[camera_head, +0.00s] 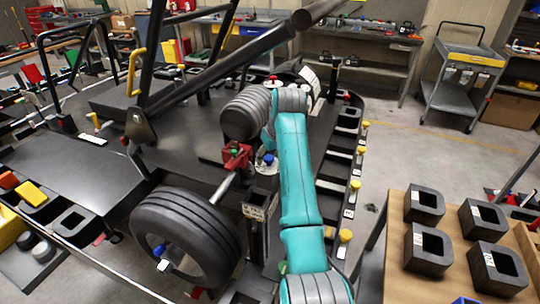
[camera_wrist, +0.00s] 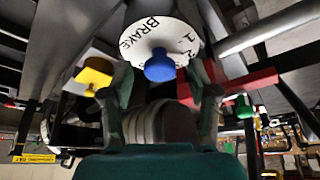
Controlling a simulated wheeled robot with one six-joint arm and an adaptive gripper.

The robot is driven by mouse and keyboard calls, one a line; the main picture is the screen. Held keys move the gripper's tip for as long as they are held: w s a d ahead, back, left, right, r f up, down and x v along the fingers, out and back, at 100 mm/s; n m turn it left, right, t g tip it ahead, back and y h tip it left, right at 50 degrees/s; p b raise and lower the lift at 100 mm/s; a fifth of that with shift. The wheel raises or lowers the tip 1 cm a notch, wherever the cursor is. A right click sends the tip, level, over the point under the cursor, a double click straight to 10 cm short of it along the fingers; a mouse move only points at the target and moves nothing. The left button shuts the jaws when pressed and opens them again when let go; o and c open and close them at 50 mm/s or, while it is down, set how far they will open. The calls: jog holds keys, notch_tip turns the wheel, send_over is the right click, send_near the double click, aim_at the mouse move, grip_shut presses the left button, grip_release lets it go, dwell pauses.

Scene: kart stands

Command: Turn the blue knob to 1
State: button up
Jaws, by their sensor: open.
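The blue knob (camera_wrist: 160,67) sits on a round white dial (camera_wrist: 150,32) marked BRAKE, with numerals on its right side; 1 and 2 can be made out. Which number the knob points to cannot be told. My gripper (camera_wrist: 160,102) is open and empty, its fingers on either side and just below the knob in the wrist view, apart from it. In the head view the blue knob (camera_head: 268,158) shows beside the end of my teal arm, on a white dial (camera_head: 266,168). My gripper is mostly hidden there.
A red block with a green knob (camera_head: 235,153) stands left of the dial. A yellow knob (camera_wrist: 95,73) and a red bar (camera_wrist: 240,82) flank it in the wrist view. Kart wheels (camera_head: 188,232) and dark frame tubes crowd the area. Open floor (camera_head: 420,150) lies to the right.

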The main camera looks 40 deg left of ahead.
grip_shut()
jog(key=shift+n, duration=0.3)
jog(key=n+g, duration=0.1)
jog(key=n, duration=0.3)
jog(key=shift+w+d+g+y, duration=0.1)
jog(key=shift+w+g+y, duration=0.05)
jog(key=shift+g+y, duration=0.2)
jog(key=shift+n+g, duration=0.65)
jog(key=shift+n, duration=0.85)
jog(key=shift+w, duration=0.1)
grip_release()
